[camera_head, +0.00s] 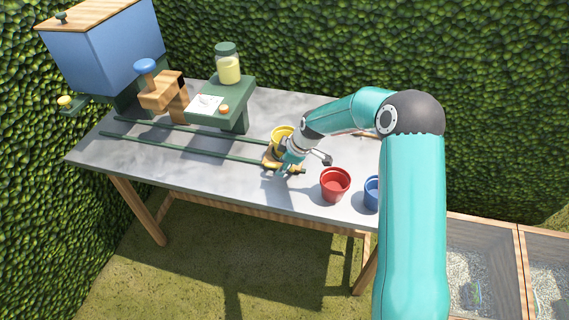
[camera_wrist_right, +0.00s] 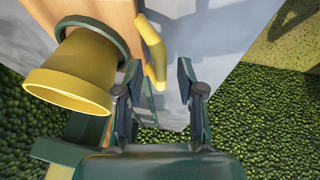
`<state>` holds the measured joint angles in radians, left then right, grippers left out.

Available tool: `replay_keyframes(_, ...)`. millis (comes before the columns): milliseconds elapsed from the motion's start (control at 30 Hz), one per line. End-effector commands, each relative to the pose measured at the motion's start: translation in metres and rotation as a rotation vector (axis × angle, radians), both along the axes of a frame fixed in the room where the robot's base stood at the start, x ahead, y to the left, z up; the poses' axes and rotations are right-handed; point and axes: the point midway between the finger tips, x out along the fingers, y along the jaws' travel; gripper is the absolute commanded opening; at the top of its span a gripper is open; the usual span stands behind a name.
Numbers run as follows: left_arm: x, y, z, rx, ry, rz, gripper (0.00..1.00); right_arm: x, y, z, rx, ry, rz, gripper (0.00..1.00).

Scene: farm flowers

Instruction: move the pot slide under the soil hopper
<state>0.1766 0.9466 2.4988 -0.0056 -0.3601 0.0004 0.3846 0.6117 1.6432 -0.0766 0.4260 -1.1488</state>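The pot slide (camera_head: 268,162) is a wooden carriage at the right end of two green rails (camera_head: 185,144) on the table. A yellow pot (camera_head: 281,134) stands on it; the pot also shows large in the wrist view (camera_wrist_right: 75,72). A yellow handle (camera_wrist_right: 153,52) sticks out from the slide's wooden board (camera_wrist_right: 112,22). My right gripper (camera_wrist_right: 160,88) is open at the slide, with the handle's end between its fingers, nearer the left one in the wrist view. The soil hopper (camera_head: 105,52) is a blue box with a wooden lid at the rails' far left end. My left gripper is out of view.
A red pot (camera_head: 335,184) and a partly hidden blue pot (camera_head: 372,192) stand right of the slide. A green stand (camera_head: 234,95) behind the rails bears a jar (camera_head: 228,65). A wooden piece with a blue knob (camera_head: 146,66) stands by the hopper. The rails look clear between slide and hopper.

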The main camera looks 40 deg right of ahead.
Motion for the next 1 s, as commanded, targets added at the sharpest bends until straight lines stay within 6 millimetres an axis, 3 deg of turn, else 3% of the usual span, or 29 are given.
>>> replay_keyframes(33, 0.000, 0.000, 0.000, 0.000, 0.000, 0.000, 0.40, 0.000, 0.000, 0.000, 0.000, 0.000, 0.000, 0.28)
replay_keyframes(200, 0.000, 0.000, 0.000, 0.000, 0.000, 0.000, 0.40, 0.000, 0.000, 0.000, 0.000, 0.000, 0.000, 0.00)
replay_keyframes(667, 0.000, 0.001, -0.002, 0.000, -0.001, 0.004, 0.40, 0.003, 0.001, 0.000, -0.001, -0.001, -0.003, 0.00)
replay_keyframes(1000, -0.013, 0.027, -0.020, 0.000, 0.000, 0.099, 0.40, 0.050, 0.038, -0.001, -0.002, -0.005, -0.002, 0.00)
